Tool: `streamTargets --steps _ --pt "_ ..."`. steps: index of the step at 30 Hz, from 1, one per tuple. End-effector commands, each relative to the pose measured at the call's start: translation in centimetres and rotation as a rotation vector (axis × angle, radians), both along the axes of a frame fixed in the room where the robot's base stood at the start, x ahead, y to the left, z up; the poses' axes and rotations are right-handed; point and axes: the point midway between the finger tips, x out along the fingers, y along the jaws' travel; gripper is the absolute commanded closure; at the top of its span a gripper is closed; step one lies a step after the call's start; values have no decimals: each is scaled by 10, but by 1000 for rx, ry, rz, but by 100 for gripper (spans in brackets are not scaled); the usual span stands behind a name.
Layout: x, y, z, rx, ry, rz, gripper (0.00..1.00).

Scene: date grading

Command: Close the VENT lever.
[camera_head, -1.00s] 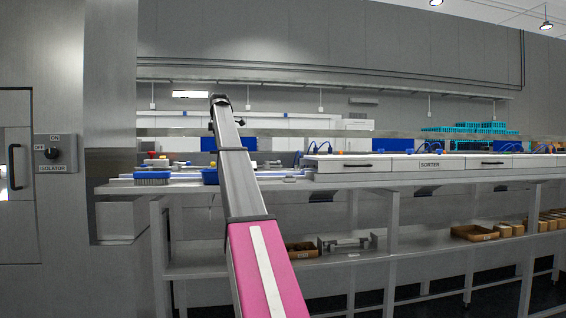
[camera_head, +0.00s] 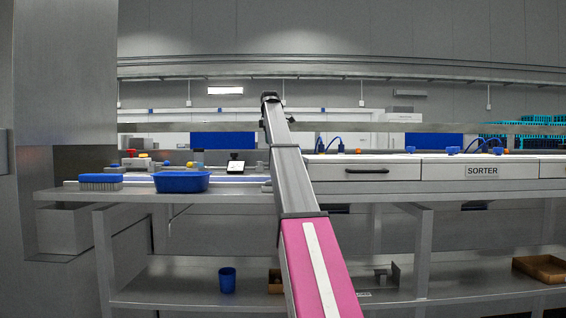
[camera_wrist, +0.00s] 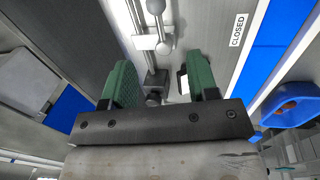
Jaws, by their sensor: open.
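In the wrist view my gripper (camera_wrist: 159,58) is open, with its two green fingers apart and nothing held between them. A grey metal lever-like fitting with rods and a rounded knob (camera_wrist: 165,46) shows just beyond the fingertips, roughly in line with the gap. A white label reading CLOSED (camera_wrist: 239,30) is to the right of it. No VENT lettering is legible, so I cannot tell for certain that this is the VENT lever. In the head view my arm reaches up over the bench; its fingers are not distinguishable there.
A steel bench holds a blue tray (camera_head: 182,183), a blue brush (camera_head: 101,182) and the white SORTER unit (camera_head: 480,170). A blue cup (camera_head: 227,281) and a brown tray (camera_head: 541,268) are on the lower shelf. A steel wall (camera_head: 62,80) stands at the left.

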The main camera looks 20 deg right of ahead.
Motion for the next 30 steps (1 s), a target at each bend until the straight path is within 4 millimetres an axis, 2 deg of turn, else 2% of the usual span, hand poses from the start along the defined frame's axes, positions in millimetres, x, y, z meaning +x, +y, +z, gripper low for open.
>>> streamTargets --steps 8,24,30 --pt "2 -1 -14 0 1 0 46" --pt "17 -6 -97 1 2 0 46" --pt "20 -6 -106 0 0 0 46"
